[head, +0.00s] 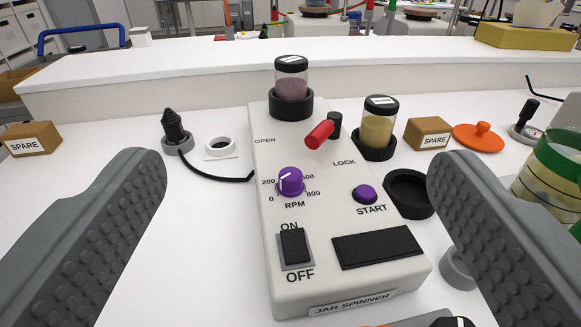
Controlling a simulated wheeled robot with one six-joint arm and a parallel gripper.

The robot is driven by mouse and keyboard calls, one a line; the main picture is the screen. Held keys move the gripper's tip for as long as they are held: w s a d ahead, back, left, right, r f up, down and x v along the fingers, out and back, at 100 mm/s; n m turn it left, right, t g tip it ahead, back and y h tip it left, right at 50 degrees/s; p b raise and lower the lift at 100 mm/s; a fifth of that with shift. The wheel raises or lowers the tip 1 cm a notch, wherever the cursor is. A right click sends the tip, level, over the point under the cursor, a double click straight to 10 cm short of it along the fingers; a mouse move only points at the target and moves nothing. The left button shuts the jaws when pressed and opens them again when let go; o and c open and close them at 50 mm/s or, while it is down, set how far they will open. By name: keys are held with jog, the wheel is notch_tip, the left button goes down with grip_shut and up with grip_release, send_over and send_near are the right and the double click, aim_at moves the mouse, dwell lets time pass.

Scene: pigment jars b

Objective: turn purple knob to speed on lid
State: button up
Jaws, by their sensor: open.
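The purple knob (291,182) is on the top face of the white jar spinner (345,290), above the word RPM. Numbers 0, 200, one that looks like 600 or 500, and 800 surround it. A white mark crosses the knob's upper part; I cannot tell its exact setting. A dark-lidded jar of pinkish powder (291,86) stands in the spinner's black holder. A dark-lidded jar of yellow powder (378,128) stands in a side holder. Both lids carry white labels too small to read. My gripper (300,180) is open and empty, its fingers wide to either side of the spinner.
A red lever (320,134) stands between OPEN and LOCK. A purple START button (365,194) and an ON/OFF switch (296,247) are near the knob. An empty black holder (409,194) is at right. A black plug (174,130) stands at left. Two SPARE boxes flank the spinner.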

jog(key=shift+w+r, duration=0.1)
jog(key=shift+w, duration=0.2)
jog(key=c, duration=0.3)
jog(key=w+n+g, duration=0.1)
jog(key=w+g, duration=0.1)
jog(key=w, duration=0.1)
jog(key=w+r+n+g, duration=0.1)
jog(key=w+n+g, duration=0.3)
jog(key=w, duration=0.1)
jog(key=shift+w+r, duration=0.25)
jog(key=shift+w, duration=0.05)
jog(key=c, duration=0.4)
notch_tip(320, 180, up, 2)
jog(key=n+g, duration=1)
jog(key=g, duration=0.1)
send_over(290, 173)
notch_tip(290, 173, down, 17)
jog(key=shift+r, duration=0.1)
jog(key=c, duration=1)
